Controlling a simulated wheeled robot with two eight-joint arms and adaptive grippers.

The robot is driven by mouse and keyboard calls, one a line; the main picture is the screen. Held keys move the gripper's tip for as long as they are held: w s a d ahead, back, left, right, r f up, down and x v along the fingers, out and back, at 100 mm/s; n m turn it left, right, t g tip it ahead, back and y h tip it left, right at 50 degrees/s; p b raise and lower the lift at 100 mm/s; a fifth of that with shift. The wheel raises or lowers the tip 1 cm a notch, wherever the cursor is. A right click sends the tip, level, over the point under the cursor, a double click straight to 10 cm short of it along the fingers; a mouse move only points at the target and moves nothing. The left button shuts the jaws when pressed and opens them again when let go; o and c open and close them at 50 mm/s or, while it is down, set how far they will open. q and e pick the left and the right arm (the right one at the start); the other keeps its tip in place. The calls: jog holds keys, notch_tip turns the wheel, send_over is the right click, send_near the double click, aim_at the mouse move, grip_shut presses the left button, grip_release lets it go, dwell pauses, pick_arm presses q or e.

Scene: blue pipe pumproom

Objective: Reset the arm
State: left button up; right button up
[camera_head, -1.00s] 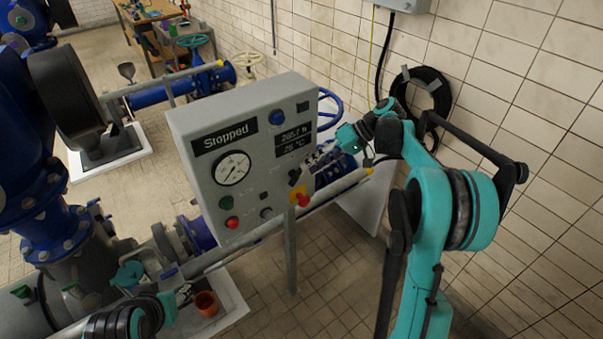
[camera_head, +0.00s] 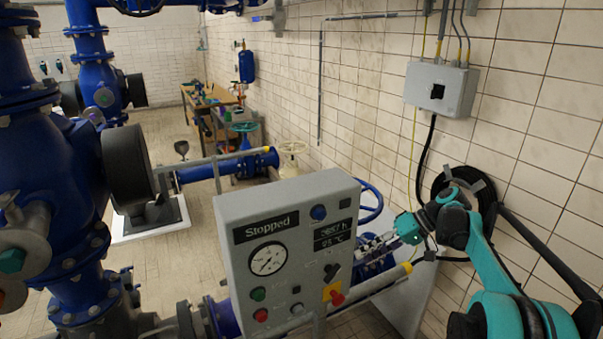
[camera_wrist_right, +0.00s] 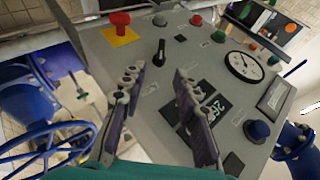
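My right gripper (camera_head: 372,246) is beside the right edge of the grey control panel (camera_head: 228,207), which reads "Stopped". In the right wrist view the right gripper (camera_wrist_right: 160,85) has its two fingers apart, with nothing between them. A black rotary switch (camera_wrist_right: 160,53) stands up from the panel face beyond the fingertips. The teal right arm (camera_head: 490,262) comes in from the lower right. My left gripper is not in the head view.
The red emergency button (camera_head: 337,298) on its yellow plate sits low on the panel. A blue handwheel (camera_head: 372,203) and a pipe with a yellow end (camera_head: 407,267) are close behind the right gripper. A tiled wall with a grey box (camera_head: 440,88) is at right.

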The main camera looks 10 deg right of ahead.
jog(key=s+a+f+m+t+h+b, duration=0.1)
jog(key=s+a+f+h+b, duration=0.3)
jog(key=s+f+b, duration=0.4)
jog(key=s+a+f+m+t+h+b, duration=0.1)
jog(key=s+a+f+t+h+b, duration=0.3)
jog(key=s+f, duration=1.3)
jog(key=h+b, duration=0.1)
jog(key=b, duration=0.3)
jog(key=shift+a+f+h+b, duration=0.3)
jog(key=shift+a+b, duration=0.05)
jog(key=shift+b, duration=0.05)
